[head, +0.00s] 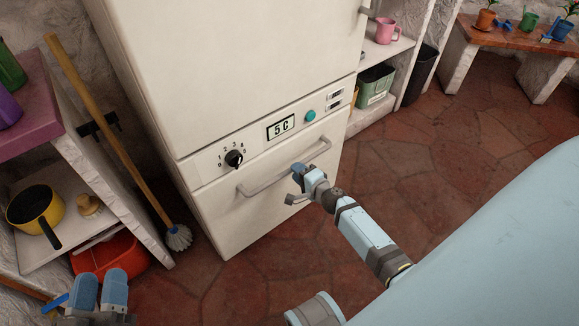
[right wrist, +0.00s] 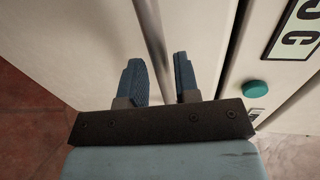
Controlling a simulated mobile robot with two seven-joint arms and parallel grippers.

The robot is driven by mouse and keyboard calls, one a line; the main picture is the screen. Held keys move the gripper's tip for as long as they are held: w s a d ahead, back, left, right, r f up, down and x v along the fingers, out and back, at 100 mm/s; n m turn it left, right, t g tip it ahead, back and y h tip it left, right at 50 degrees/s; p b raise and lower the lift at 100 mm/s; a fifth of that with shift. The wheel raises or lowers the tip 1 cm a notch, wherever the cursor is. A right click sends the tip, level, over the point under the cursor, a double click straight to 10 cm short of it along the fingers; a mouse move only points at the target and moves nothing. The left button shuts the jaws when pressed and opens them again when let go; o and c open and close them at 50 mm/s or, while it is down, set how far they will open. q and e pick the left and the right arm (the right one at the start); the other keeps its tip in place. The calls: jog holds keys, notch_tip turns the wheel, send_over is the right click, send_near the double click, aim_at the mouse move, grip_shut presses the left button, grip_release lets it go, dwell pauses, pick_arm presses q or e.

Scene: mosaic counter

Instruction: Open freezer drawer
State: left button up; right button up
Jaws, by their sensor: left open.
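The white freezer drawer (head: 263,215) is at the bottom of the fridge and appears closed, with a curved metal bar handle (head: 262,187) across its front. My right gripper (head: 298,184) is at the right part of this handle. In the right wrist view, the handle bar (right wrist: 150,30) runs between the two blue fingers of my right gripper (right wrist: 162,78). The fingers are apart, with gaps beside the bar. My left gripper (head: 100,290) is open and empty at the bottom left, away from the drawer.
A control panel with a black knob (head: 234,158) and teal button (head: 310,115) sits above the drawer. A broom (head: 120,140) and shelf with a yellow pot (head: 34,207) stand left. A green bin (head: 375,86) is right. Tiled floor (head: 440,150) before the drawer is clear.

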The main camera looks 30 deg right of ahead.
pick_arm(q)
jog(key=shift+s+d+r+t+h+b, duration=0.1)
jog(key=shift+d+r+t+h+b, duration=0.15)
jog(key=shift+r, duration=0.5)
pick_arm(e)
jog(key=shift+x, duration=2.35)
pick_arm(q)
jog(key=shift+r, duration=0.1)
pick_arm(e)
grip_shut()
jog(key=shift+s, duration=0.15)
